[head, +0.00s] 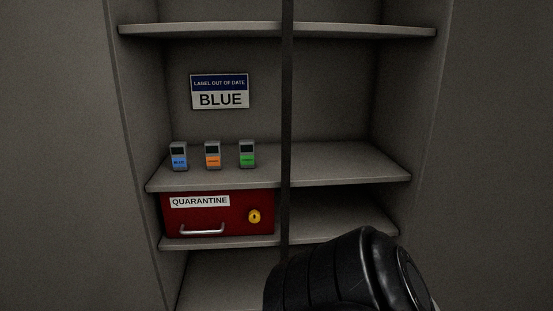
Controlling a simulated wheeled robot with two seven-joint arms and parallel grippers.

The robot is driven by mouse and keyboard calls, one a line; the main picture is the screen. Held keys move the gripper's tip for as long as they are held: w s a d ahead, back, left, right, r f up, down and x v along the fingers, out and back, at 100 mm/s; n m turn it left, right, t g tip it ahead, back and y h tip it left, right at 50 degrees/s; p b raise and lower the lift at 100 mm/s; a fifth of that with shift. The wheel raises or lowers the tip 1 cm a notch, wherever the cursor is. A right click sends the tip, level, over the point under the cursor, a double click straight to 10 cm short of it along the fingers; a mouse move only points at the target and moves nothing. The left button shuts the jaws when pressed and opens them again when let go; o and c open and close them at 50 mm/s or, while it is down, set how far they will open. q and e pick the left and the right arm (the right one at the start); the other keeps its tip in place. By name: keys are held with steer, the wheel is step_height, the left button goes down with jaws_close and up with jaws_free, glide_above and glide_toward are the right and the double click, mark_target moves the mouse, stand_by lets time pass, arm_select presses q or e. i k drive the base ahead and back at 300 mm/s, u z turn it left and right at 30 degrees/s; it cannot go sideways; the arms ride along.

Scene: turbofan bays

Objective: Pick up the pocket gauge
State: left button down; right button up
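Three small handheld gauges stand upright in a row on the middle shelf. The left one (179,156) has a blue face with a label that seems to read BLUE. The middle one (213,155) has an orange face, and the right one (247,154) a green face; their small labels are hard to read. Each has a dark screen at its top. A black rounded part of my own arm fills the lower right of the head view. Neither gripper's fingers show, and nothing touches the gauges.
A sign (220,91) on the back wall reads "LABEL OUT OF DATE BLUE". A red QUARANTINE box (216,221) with handle and yellow lock sits below the middle shelf (330,172). A thin dark vertical post (286,100) crosses the cabinet. The middle shelf's right half is clear.

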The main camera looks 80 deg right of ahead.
mark_target(247, 147)
steer(key=u, duration=0.05)
steer(key=k, duration=0.4)
steer(key=z, duration=1.2)
